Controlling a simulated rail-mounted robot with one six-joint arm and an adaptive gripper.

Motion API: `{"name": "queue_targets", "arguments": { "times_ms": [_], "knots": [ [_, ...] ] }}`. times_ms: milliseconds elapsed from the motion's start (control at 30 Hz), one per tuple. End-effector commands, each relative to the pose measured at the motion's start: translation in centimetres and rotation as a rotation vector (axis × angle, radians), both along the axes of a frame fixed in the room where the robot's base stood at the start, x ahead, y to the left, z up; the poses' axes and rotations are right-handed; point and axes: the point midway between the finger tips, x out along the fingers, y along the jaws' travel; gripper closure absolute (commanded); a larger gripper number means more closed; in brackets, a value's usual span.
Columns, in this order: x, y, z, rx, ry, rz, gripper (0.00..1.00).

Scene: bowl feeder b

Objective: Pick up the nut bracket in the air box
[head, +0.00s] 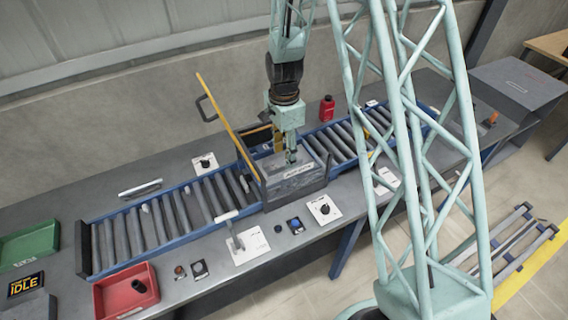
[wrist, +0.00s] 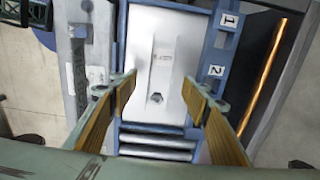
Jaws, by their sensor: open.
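The grey air box (head: 297,187) stands mid-way along the roller conveyor in the head view, with a label on its front. In the wrist view a pale plate (wrist: 143,40) lies below my gripper. On it is a light, narrow raised piece with a dark hexagonal nut or hole (wrist: 155,98) at its near end, likely the nut bracket. My gripper (head: 290,158) points down at the box's opening. In the wrist view my gripper (wrist: 160,82) is open, one finger on each side of the piece, with clear gaps. Fingertip height above the plate is hard to judge.
A tall yellow-edged lid (head: 228,125) stands raised at the box's left. Conveyor rollers (head: 185,208) run left, and more continue right. A red tray (head: 126,290), a green tray (head: 30,244), a red bottle (head: 327,108) and small controls (head: 323,209) sit on the bench.

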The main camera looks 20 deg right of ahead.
Motion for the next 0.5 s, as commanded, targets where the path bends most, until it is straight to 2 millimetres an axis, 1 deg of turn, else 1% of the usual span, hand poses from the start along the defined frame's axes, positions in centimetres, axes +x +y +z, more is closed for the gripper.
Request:
{"name": "queue_targets", "arguments": {
  "times_ms": [100,233,500],
  "knots": [
    [-0.1,0.0,-1.1,0.0,0.002,0.0,0.57],
    [0.0,0.0,-1.9,0.0,0.001,0.0,0.57],
    [0.0,0.0,-2.4,-0.001,0.0,0.0,0.57]
  ]
}}
